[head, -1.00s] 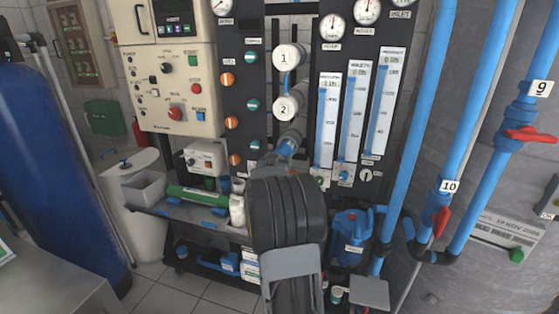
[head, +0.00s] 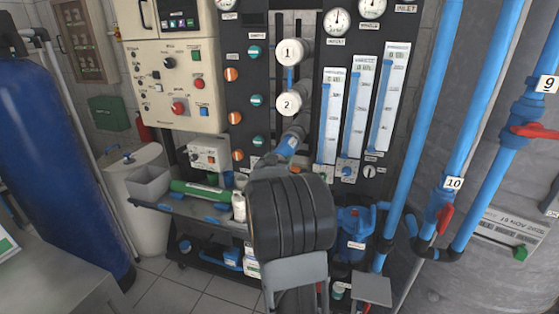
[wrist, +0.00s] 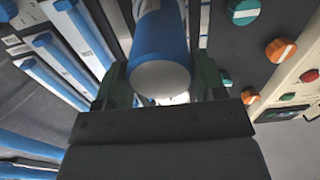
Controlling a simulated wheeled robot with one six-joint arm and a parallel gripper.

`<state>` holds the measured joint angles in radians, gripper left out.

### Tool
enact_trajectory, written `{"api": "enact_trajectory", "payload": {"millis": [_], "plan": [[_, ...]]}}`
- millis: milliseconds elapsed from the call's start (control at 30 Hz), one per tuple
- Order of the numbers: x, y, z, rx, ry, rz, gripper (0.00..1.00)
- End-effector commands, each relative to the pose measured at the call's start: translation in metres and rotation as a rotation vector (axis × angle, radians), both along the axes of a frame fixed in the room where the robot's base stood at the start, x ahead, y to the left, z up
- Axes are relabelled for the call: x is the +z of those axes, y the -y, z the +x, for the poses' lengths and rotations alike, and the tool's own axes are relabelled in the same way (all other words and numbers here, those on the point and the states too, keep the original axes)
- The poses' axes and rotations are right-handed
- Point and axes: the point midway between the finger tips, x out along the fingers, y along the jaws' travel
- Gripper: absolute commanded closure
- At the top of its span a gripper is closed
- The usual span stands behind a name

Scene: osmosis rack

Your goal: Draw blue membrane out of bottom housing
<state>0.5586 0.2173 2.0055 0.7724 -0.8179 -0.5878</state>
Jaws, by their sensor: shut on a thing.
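The blue membrane (head: 288,146) sticks out of the mouth of the bottom housing (head: 297,129), below the housings marked 1 and 2. My gripper (wrist: 160,88) is shut on the membrane, with one green finger on each side. In the wrist view the membrane (wrist: 161,45) shows as a blue cylinder with a pale round end facing the camera. Its far part runs up out of the picture. In the head view my dark wrist covers the fingertips, and how much of the membrane is still inside the housing cannot be seen.
Housing 1 (head: 291,52) and housing 2 (head: 288,104) are capped white. Flow meters (head: 357,110) stand to the right, and orange and green knobs (head: 233,117) to the left. A cart (head: 170,208) with a green cylinder stands below. Blue pipes (head: 420,120) rise at right.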

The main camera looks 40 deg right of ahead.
Motion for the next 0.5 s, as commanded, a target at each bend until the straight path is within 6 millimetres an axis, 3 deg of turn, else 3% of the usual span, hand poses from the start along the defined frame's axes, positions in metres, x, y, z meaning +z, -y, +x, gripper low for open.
{"api": "enact_trajectory", "payload": {"millis": [400, 433, 500], "plan": [[0.0006, -0.0022, -0.0012, 0.000, 0.000, -0.001, 0.66], [0.0006, -0.0021, -0.0011, 0.000, 0.000, -0.001, 0.34], [0.0005, -0.0021, -0.0011, 0.000, 0.000, -0.001, 0.28]]}}
